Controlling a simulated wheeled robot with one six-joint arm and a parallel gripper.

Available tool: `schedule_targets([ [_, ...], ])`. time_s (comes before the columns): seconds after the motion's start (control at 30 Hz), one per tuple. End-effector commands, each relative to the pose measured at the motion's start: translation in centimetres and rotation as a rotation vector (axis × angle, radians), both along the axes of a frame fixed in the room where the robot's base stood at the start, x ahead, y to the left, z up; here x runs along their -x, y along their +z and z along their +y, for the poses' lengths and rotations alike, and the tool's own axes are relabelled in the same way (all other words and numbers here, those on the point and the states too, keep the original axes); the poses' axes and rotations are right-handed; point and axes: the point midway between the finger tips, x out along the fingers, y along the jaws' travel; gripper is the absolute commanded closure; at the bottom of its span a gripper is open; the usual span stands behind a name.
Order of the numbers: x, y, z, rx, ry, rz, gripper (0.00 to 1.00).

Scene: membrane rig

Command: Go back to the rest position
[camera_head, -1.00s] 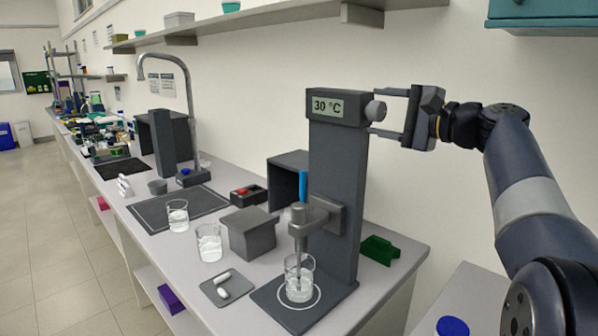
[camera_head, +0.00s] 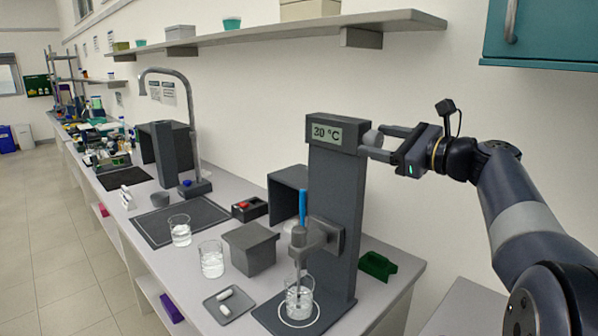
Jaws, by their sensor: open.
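The display (camera_head: 327,134) beside the knob reads about 20 or 30 °C; the first digit is unclear. A beaker (camera_head: 299,300) of clear liquid stands on the rig's base under the clamped probe with a blue upper part (camera_head: 302,207).
On the bench are a grey box (camera_head: 249,249), two beakers (camera_head: 211,260) (camera_head: 180,231), a small tray (camera_head: 229,305) with white pieces, and a green holder (camera_head: 377,266). A wall shelf (camera_head: 280,31) and teal cabinet (camera_head: 545,33) hang above. Space right of the gripper is my own arm.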

Motion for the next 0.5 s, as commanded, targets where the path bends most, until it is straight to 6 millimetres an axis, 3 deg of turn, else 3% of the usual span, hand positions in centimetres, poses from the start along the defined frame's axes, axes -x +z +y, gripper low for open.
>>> schedule_targets([
  [0.27,0.0,0.1,0.0,-0.156,0.000,0.158,0.41],
  [0.5,1.3,0.0,-1.4,-0.152,-0.001,0.153,0.41],
])
